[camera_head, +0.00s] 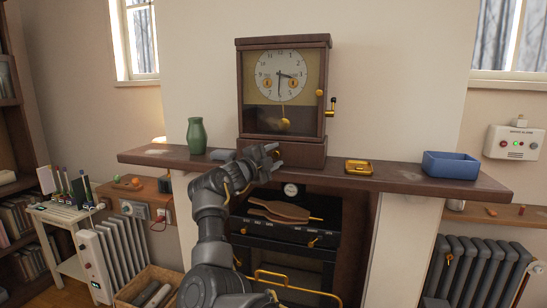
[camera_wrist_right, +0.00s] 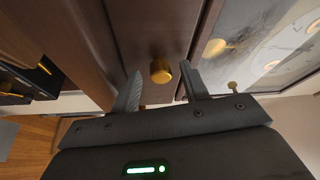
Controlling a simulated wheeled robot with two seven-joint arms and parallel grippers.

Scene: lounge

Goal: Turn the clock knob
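The brown wooden clock (camera_head: 240,95) with a white dial stands upright on the mantel shelf. A round brass knob (camera_wrist_right: 160,69) on its wooden base shows in the right wrist view. In the head view my gripper mostly hides that knob. My right gripper (camera_head: 268,152) is in front of the clock base. In the wrist view the right gripper (camera_wrist_right: 161,85) is open, with one finger on each side of the knob in the picture. I see no contact, and the fingers are not closed on it. My left gripper is out of view.
The shelf (camera_head: 420,180) also holds a green vase (camera_head: 196,135), a small brass tray (camera_head: 358,167) and a blue box (camera_head: 450,164). A stove (camera_head: 285,240) is below.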

